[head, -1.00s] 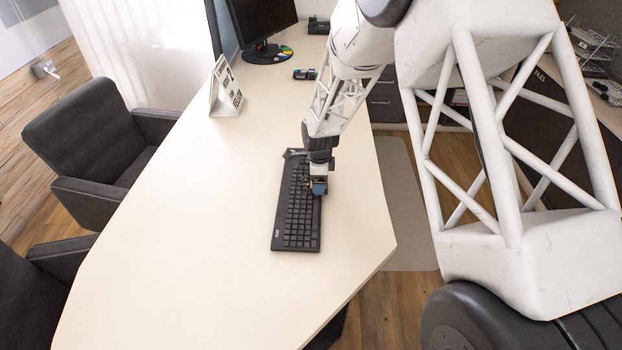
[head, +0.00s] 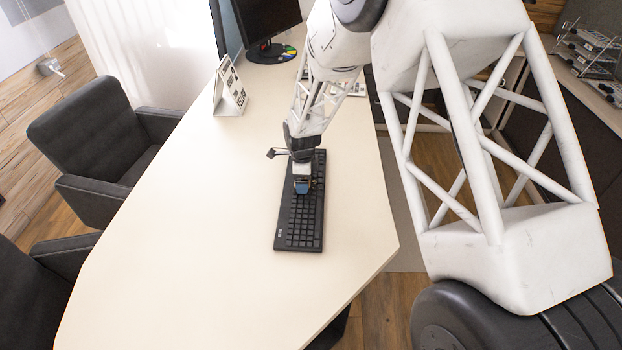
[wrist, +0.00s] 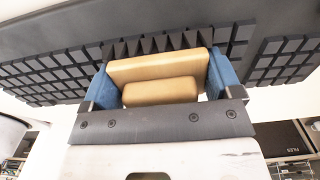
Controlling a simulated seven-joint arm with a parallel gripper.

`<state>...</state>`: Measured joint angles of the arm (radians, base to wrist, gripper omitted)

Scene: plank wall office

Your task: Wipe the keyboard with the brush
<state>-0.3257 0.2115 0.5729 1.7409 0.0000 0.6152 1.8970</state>
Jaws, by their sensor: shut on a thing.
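The black keyboard (head: 299,226) lies lengthwise on the cream desk, and its keys also cross the top of the wrist view (wrist: 55,72). My gripper (head: 302,186) is over the upper middle of the keyboard. In the wrist view its blue fingers (wrist: 160,78) are shut on the brush (wrist: 158,70), a tan wooden block. Dark points, perhaps bristles, show at the block's far edge against the keys. Whether they touch the keys is hard to tell.
The cream desk (head: 190,210) is clear to the left of the keyboard. A white desk calendar (head: 230,90) and a monitor (head: 266,22) stand further back. Dark chairs (head: 90,135) line the left side.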

